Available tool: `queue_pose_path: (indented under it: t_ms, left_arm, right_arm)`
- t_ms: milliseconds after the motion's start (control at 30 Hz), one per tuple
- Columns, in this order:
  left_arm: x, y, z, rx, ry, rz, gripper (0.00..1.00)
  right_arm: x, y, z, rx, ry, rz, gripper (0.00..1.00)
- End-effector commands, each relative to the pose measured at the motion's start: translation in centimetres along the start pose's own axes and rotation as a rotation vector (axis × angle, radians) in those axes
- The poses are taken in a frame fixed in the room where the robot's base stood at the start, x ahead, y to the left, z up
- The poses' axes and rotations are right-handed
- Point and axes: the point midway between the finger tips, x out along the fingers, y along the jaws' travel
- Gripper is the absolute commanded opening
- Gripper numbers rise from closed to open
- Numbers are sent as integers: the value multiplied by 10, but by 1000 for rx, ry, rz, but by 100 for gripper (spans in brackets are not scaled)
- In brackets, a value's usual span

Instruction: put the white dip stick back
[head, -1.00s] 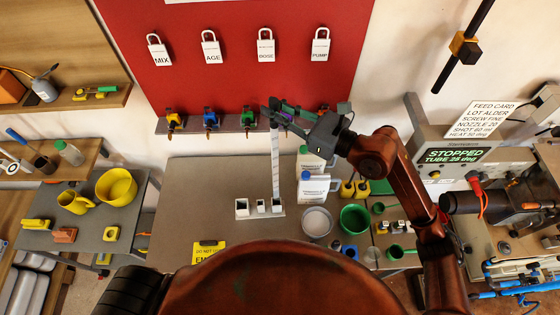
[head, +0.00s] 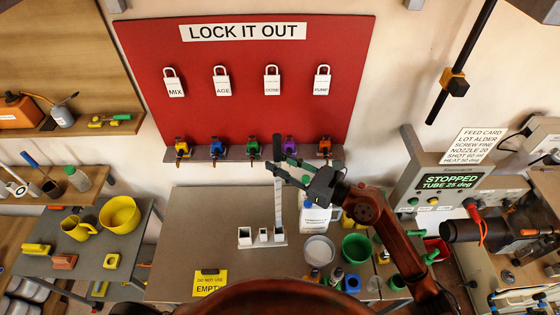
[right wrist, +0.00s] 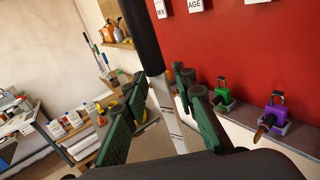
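The white dip stick (head: 278,208) stands upright, with a black handle (head: 277,148) at its top. Its lower end meets the right-hand holder of a small white rack (head: 263,243) on the grey table; whether it is fully seated I cannot tell. My right gripper (head: 281,166) is at the upper part of the stick, with its green-padded fingers spread. In the right wrist view the stick (right wrist: 172,115) passes between the two fingers, just below the black handle, with visible gaps on both sides. My left gripper is not in view.
A yellow sign (head: 210,284) lies left of the rack on the table. White bottles (head: 315,217), a grey bowl (head: 319,249) and a green bowl (head: 356,248) stand to the right. A shelf with coloured padlocks (head: 252,153) runs behind. The table left of the rack is mostly clear.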

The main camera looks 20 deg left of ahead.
Motion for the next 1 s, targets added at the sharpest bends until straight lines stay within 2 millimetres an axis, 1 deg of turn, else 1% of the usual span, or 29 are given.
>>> queue_pose_path:
  t_ms: [33,67,200,300,433,533,667,700,800,867,1000]
  left_arm:
    - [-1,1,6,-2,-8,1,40]
    - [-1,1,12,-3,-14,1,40]
    - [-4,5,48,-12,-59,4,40]
    - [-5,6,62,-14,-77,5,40]
    - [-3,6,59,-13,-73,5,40]
    - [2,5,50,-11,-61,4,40]
    - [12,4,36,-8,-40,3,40]
    - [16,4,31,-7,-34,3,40]
    - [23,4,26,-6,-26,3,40]
    - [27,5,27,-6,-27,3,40]
    - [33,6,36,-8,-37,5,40]
  right_arm:
    - [0,0,2,-1,-3,1,30]
    - [0,0,2,-1,-4,1,32]
    - [0,0,4,-2,-7,1,33]
    - [0,0,6,-2,-9,0,33]
    - [-5,0,6,-3,-10,-1,33]
    - [-17,-1,4,-3,-10,-2,33]
    - [-42,-1,2,-5,-9,-2,33]
    - [-52,-1,2,-5,-9,-3,33]
    - [-73,-1,2,-5,-10,-3,33]
    - [-84,-1,2,-3,-10,-2,33]
    - [-105,0,3,-3,-10,-1,33]
